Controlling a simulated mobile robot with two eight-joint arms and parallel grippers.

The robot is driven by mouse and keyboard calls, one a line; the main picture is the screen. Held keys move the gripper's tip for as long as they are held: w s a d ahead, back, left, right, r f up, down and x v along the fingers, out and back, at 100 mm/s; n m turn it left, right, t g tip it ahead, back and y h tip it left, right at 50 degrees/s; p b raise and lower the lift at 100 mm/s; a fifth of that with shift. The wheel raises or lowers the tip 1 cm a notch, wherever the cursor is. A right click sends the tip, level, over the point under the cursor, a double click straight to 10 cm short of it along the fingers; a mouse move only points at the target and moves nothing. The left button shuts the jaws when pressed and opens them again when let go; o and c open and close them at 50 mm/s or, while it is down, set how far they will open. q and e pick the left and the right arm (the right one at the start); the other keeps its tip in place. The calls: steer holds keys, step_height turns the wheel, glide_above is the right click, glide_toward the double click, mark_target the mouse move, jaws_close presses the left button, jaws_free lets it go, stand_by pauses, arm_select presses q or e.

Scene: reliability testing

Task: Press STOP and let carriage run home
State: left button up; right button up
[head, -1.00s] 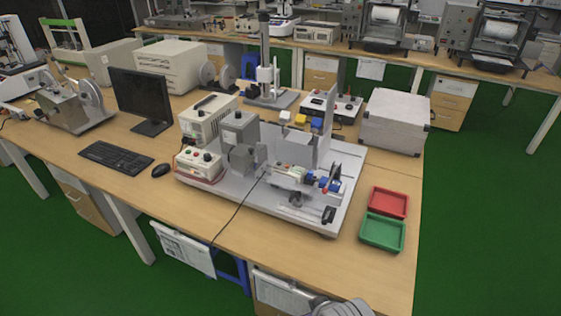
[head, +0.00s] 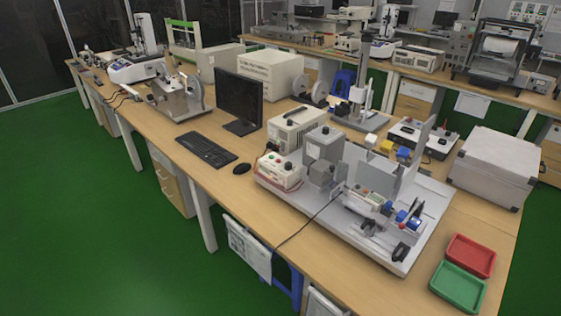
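The test machine stands on a grey base plate (head: 436,200) on the wooden bench, right of centre in the head view. Its motor housing (head: 325,145) is at the back left of the plate, and its carriage area with blue and red parts (head: 405,217) is at the right. A cream control box (head: 280,171) with coloured buttons on top sits at the plate's left end. A button is too small to tell as STOP for sure. Neither of my grippers is in view.
A keyboard (head: 206,151), a mouse (head: 242,169) and a monitor (head: 239,100) stand left of the machine. A red tray (head: 471,255) and a green tray (head: 458,287) lie to its right. A large grey case (head: 495,165) is behind them. Green floor (head: 110,230) is open at left.

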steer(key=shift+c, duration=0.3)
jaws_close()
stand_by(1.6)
